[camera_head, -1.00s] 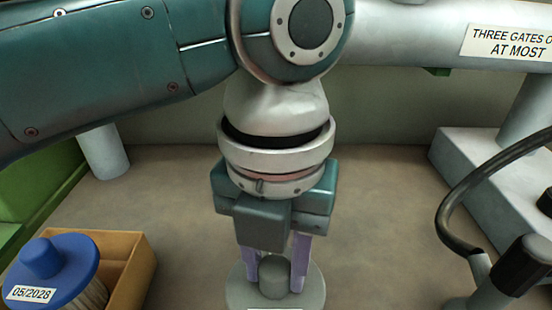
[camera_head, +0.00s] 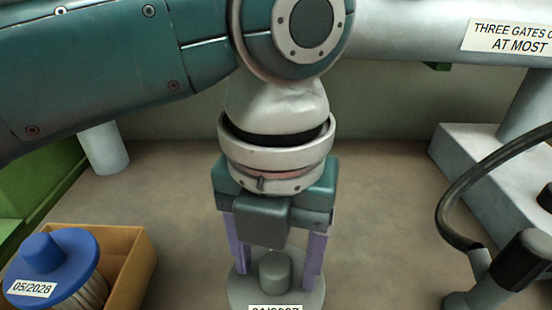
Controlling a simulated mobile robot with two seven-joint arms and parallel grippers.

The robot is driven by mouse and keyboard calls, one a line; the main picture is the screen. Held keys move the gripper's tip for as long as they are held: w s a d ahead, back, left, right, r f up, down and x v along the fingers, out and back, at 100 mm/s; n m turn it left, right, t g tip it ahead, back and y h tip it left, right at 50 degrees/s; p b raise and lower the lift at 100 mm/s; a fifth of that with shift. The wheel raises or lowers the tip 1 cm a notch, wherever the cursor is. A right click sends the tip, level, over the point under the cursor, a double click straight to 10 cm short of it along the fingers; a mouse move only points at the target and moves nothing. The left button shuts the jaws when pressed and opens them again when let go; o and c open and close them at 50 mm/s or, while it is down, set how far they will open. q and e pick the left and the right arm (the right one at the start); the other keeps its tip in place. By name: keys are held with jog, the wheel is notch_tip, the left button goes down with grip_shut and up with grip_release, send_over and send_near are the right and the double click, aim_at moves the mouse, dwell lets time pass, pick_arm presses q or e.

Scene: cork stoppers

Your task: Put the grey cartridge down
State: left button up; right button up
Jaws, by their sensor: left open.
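The grey cartridge (camera_head: 240,292) shows at the bottom middle as a round grey disc with a knob (camera_head: 275,270) on top and a partly cut-off label at its lower edge. Its underside is out of view, so I cannot tell fully what it rests on. My left gripper (camera_head: 276,270) points down over it. Its two purple fingers are open, one on each side of the knob, with a gap between them and the knob. My right gripper is not in view.
A blue-capped cartridge (camera_head: 55,262) labelled 05/2028 sits in an orange-brown box (camera_head: 133,275) at lower left. A green container (camera_head: 40,185) stands behind. A hose (camera_head: 447,205) and black-handled fitting (camera_head: 518,262) are at right. The brown surface (camera_head: 390,200) between is clear.

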pick_arm(q)
notch_tip(320, 180, up, 12)
jog(key=p, duration=0.1)
dwell(0.5)
